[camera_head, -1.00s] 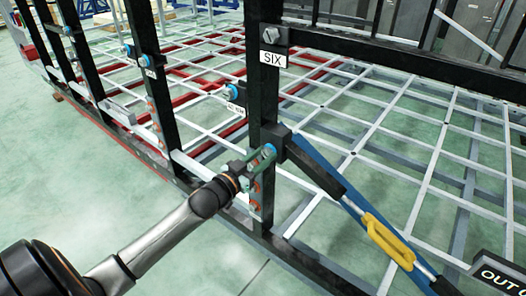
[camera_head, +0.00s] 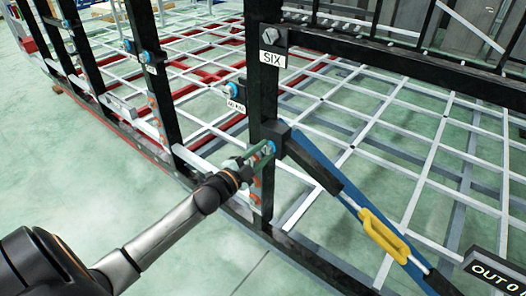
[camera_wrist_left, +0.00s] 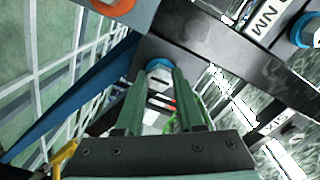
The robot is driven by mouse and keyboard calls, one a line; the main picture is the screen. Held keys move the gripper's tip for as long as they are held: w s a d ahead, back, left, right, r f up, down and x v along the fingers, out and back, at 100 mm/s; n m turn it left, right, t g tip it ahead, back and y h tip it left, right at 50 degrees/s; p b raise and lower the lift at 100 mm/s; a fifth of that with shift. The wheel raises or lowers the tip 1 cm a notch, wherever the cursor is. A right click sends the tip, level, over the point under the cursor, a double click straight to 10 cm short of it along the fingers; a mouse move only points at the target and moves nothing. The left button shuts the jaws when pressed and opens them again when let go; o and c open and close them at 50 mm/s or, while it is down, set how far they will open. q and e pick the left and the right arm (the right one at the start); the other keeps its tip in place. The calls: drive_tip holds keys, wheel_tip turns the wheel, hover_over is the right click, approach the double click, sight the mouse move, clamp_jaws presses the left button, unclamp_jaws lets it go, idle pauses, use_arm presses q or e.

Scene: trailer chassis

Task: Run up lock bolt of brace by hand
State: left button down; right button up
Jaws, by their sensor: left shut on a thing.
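The brace (camera_head: 345,200) is a blue and black bar with a yellow handle (camera_head: 383,236), slanting down to the right from a black block on the post marked SIX. Its lock bolt (camera_head: 268,147) has a blue collar and sits at the brace's upper end. My left gripper (camera_head: 262,152) is at the bolt, its green fingers pointing at it. In the left wrist view, the fingers (camera_wrist_left: 160,100) lie either side of the silver bolt head (camera_wrist_left: 159,75), with the blue collar just beyond. The fingers are shut on the bolt. My right gripper is not in view.
The black post with the SIX label (camera_head: 272,60) rises behind the bolt, with orange-ringed holes (camera_head: 255,190) beside it. Other posts with blue-collared bolts (camera_head: 232,89) stand to the left. A white grid (camera_head: 400,130) lies behind. The green floor (camera_head: 190,270) in front is clear.

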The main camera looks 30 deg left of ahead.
use_arm(q)
drive_tip(key=m, duration=0.3)
drive_tip(key=shift+s+f+m, duration=0.1)
drive_tip(key=shift+f+m, duration=0.15)
drive_tip(key=shift+m, duration=0.15)
drive_tip(key=m, duration=0.4)
drive_tip(key=shift+d+m, duration=0.1)
drive_tip(key=shift+m, duration=0.2)
drive_tip(key=m, duration=0.4)
drive_tip(key=shift+b, duration=0.4)
drive_tip(key=m, duration=0.7)
drive_tip(key=shift+m, duration=0.3)
drive_tip(key=m, duration=0.2)
drive_tip(key=shift+m, duration=0.4)
drive_tip(key=m+p, duration=0.1)
drive_tip(key=m, duration=0.3)
drive_tip(key=shift+m, duration=1.5)
drive_tip(key=shift+p, duration=0.3)
